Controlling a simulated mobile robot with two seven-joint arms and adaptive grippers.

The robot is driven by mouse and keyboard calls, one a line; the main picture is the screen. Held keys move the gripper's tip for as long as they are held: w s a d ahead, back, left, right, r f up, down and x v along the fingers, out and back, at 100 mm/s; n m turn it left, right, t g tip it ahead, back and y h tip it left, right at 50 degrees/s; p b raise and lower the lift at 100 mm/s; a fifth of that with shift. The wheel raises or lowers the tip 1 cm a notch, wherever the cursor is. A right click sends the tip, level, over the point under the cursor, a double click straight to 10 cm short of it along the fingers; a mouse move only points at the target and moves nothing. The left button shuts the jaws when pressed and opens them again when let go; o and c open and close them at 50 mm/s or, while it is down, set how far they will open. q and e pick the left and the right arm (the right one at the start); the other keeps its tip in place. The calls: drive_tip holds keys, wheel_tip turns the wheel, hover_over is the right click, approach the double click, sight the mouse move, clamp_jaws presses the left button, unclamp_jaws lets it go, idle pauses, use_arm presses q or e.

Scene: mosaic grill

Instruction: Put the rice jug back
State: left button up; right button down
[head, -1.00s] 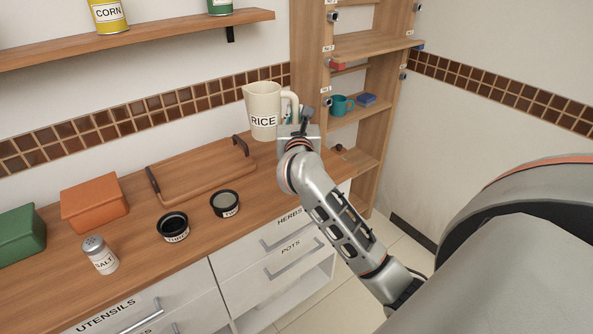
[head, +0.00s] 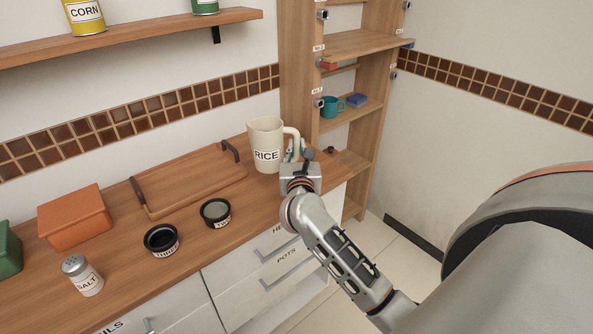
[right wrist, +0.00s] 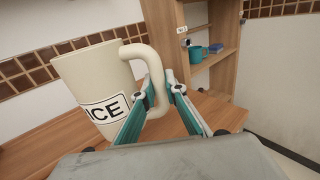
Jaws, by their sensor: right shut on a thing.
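The cream rice jug (head: 265,137) stands at the right end of the wooden counter, by the shelf unit, with its RICE label facing me. Its handle points right. My right gripper (head: 296,152) is at the jug's handle. In the right wrist view, the fingers of my right gripper (right wrist: 160,100) are shut on the lower part of the handle, and the jug (right wrist: 100,85) is on the left, looking slightly tilted in that picture. I cannot tell whether the jug's base touches the counter. My left gripper is not in view.
A wooden tray (head: 188,188) with dark handles lies left of the jug. Two small black-rimmed jars (head: 161,240), a salt shaker (head: 82,276) and an orange box (head: 74,218) are farther left. The tall shelf unit (head: 366,138) holds a teal mug (head: 331,107) and a blue block (head: 356,99).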

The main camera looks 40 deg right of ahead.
sight(297, 157)
wheel_tip(297, 157, down, 3)
drive_tip(key=shift+f, duration=0.15)
wheel_tip(297, 157, down, 4)
drive_tip(key=shift+r+b, duration=0.15)
drive_tip(key=shift+b, duration=0.55)
drive_tip(key=c, duration=2.5)
unclamp_jaws()
drive_tip(key=shift+f, duration=0.25)
drive_tip(key=o, duration=0.4)
drive_tip(key=shift+r, duration=0.1)
